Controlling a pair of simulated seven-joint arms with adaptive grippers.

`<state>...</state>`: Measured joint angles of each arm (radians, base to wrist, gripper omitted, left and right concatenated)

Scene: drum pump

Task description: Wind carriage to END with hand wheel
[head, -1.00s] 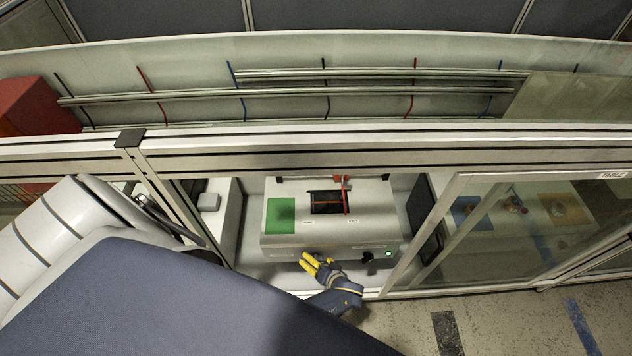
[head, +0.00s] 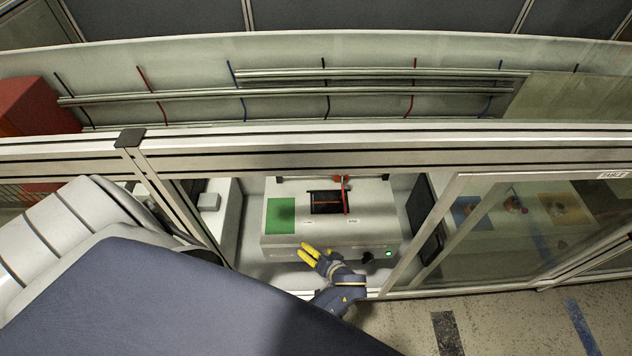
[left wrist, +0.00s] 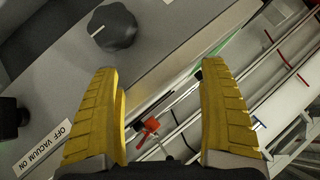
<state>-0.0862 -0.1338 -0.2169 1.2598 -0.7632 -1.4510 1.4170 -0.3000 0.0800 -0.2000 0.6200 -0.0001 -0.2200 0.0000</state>
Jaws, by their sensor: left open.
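A pale box (head: 280,240) stands behind the frame opening, with a dark window (head: 325,203) in its top. A thin red upright bar (head: 346,200) stands at the window's right edge; I cannot tell whether it belongs to the carriage. Two small white tags lie below the window, too small to read. A dark knob (head: 367,257) is on the box front; I cannot tell whether it is the hand wheel. My left gripper (head: 304,251) is open and empty in front of the box, left of this knob. The left wrist view shows a black lobed knob (left wrist: 112,26) beyond the open fingers (left wrist: 160,68). My right gripper is out of view.
A green pad (head: 281,214) lies on the box top. A green lamp (head: 388,253) glows on its front. An "OFF VACUUM ON" label (left wrist: 42,148) shows in the left wrist view. Metal rails (head: 400,158) cross above the opening, and a glass panel (head: 520,230) stands at right.

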